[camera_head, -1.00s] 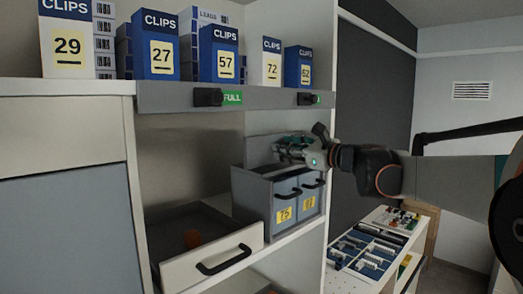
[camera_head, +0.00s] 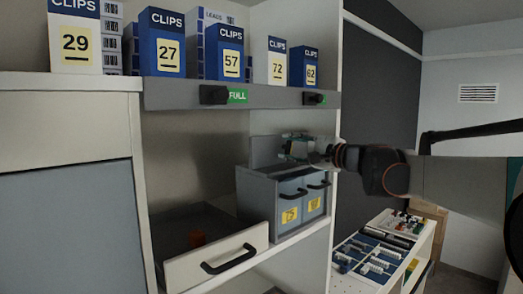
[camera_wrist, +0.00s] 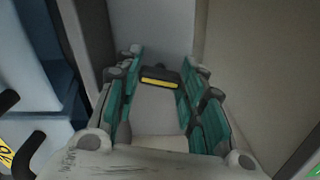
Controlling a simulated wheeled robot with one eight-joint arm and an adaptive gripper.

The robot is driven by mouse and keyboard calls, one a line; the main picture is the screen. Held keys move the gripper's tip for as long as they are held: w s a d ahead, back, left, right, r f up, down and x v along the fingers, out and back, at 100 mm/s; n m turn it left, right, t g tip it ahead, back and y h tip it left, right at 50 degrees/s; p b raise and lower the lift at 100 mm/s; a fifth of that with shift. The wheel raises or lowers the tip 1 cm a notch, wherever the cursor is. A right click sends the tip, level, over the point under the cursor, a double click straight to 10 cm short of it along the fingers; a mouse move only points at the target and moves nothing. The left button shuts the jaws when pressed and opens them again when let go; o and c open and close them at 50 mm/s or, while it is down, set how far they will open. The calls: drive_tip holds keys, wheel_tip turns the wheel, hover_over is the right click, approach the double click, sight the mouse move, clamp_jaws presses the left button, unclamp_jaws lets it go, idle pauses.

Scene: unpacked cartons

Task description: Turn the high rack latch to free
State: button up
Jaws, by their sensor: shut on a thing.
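A dark latch handle with a yellow stripe (camera_wrist: 160,78) lies between the fingertips of my gripper (camera_wrist: 156,82) in the wrist view. The gripper is shut on it. The handle sits in front of a pale grey panel. In the head view my gripper (camera_head: 292,147) is above the grey drawer unit on the shelf, in front of its upright back panel. There the gripper hides the handle, so its angle cannot be read from that view.
The grey drawer unit (camera_head: 257,195) has black handles and yellow labels. An open drawer (camera_head: 222,256) juts out at lower left. Above, a grey rail (camera_head: 270,97) carries black knobs and a green FULL label (camera_head: 238,96). Boxes, including CLIPS box 57 (camera_head: 224,50), stand over it.

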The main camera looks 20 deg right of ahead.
drive_tip(key=shift+f+n, duration=0.1)
drive_tip(key=shift+n, duration=1.4)
drive_tip(key=o, duration=1.1)
